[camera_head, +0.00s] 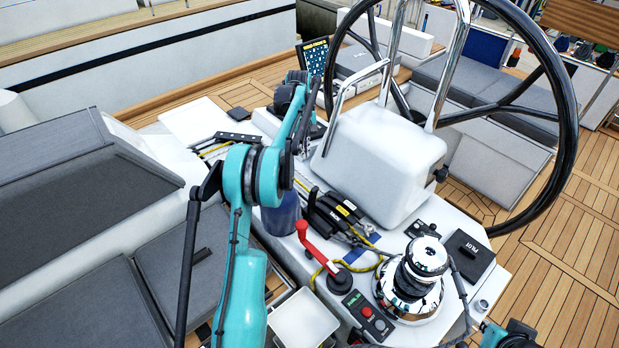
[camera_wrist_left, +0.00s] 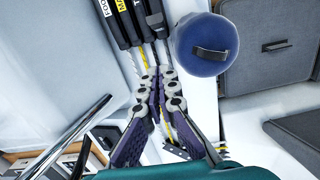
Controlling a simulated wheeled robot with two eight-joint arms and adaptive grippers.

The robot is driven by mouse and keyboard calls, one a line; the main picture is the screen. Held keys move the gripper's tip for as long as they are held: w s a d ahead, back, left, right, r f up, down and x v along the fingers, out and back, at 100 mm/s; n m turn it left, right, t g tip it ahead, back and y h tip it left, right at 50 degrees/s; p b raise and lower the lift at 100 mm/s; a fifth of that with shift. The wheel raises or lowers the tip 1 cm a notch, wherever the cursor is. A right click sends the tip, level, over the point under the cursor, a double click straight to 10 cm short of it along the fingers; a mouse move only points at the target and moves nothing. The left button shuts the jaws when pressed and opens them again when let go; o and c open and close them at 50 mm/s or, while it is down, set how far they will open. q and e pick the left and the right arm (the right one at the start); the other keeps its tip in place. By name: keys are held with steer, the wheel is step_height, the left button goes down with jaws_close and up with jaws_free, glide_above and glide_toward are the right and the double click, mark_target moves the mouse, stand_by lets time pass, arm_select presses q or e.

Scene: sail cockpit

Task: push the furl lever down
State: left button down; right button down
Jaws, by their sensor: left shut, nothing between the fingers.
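A bank of black rope clutches with labelled levers (camera_head: 335,212) sits on the white console beside the wheel pedestal. It also shows in the left wrist view (camera_wrist_left: 131,20), at the top, with ropes running from it. I cannot read which lever is marked furl; the labels are small or cut off. My left gripper (camera_head: 302,145) is beyond the clutches in the head view, partly hidden by my arm. In the left wrist view its fingers (camera_wrist_left: 160,73) are together and empty, over the ropes and apart from the lever handles.
A blue cylinder (camera_wrist_left: 205,45) stands close beside the clutches. A red-handled lever (camera_head: 312,243), a chrome winch (camera_head: 410,275) and a button panel (camera_head: 368,314) are nearer. The white pedestal (camera_head: 382,160) and black wheel (camera_head: 565,110) stand to the right.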

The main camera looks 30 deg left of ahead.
arm_select(q)
steer(key=shift+w+a+f+n, duration=0.15)
steer(key=shift+a+f+n, duration=0.15)
steer(key=shift+a+f, duration=0.45)
steer(key=s+d+f+b, duration=0.1)
steer(key=d+f, duration=0.3)
steer(key=f, duration=0.6)
steer(key=shift+s+d+f+b, duration=0.2)
steer(key=shift+s+f+b, duration=0.1)
steer(key=shift+b, duration=0.4)
steer(key=shift+w, duration=0.1)
steer(key=shift+d, duration=0.1)
